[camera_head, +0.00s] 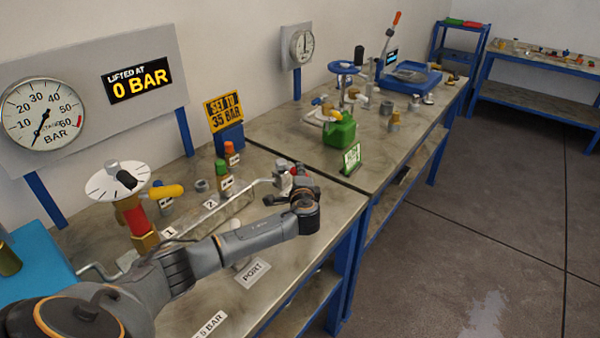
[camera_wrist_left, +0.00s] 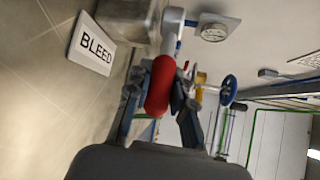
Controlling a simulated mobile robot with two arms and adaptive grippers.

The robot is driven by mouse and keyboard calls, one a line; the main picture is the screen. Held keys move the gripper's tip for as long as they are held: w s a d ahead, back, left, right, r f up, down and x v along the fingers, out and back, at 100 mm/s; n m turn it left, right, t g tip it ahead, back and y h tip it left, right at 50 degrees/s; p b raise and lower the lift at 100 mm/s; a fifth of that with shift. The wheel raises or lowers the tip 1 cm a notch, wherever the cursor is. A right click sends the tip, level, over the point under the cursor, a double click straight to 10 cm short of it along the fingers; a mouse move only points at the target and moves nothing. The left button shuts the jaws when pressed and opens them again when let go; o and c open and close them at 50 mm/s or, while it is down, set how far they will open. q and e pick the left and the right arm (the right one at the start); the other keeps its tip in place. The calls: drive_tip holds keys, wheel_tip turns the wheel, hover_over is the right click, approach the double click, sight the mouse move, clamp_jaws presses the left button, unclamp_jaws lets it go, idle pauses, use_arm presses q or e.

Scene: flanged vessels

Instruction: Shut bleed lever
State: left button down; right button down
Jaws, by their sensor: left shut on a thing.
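The bleed lever has a red rounded grip (camera_wrist_left: 160,86), which stands between my fingers in the left wrist view. My left gripper (camera_wrist_left: 158,100) is shut on this red grip. In the head view my left gripper (camera_head: 298,182) is at the far end of the pipe run on the near bench, and it hides most of the lever. A white BLEED label (camera_wrist_left: 92,46) lies beside a metal block (camera_wrist_left: 128,18) in the left wrist view. My right gripper is not in view.
A big gauge (camera_head: 42,114) and a "LIFTED AT 0 BAR" display (camera_head: 138,79) stand behind the bench.

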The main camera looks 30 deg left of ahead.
use_arm(q)
drive_tip(key=s+m+h, duration=0.1)
drive_tip(key=m+t+h, duration=0.1)
drive_tip(key=h, duration=0.1)
drive_tip(key=shift+s+a+f+m+t, duration=0.1)
drive_tip(key=shift+s+a+m+t, duration=0.2)
drive_tip(key=shift+s+m, duration=0.1)
drive_tip(key=shift+s+a+m+t+h, duration=0.15)
drive_tip(key=shift+s+m+t+h, duration=0.15)
drive_tip(key=shift+m+h, duration=0.45)
drive_tip(key=shift+s+a+m+t+h, duration=0.15)
drive_tip(key=shift+s+m+t+h, duration=0.25)
drive_tip(key=shift+h, duration=0.65)
drive_tip(key=shift+w, duration=0.1)
drive_tip(key=c, duration=1.1)
unclamp_jaws()
drive_tip(key=shift+c, duration=0.2)
drive_tip(key=v, duration=1.2)
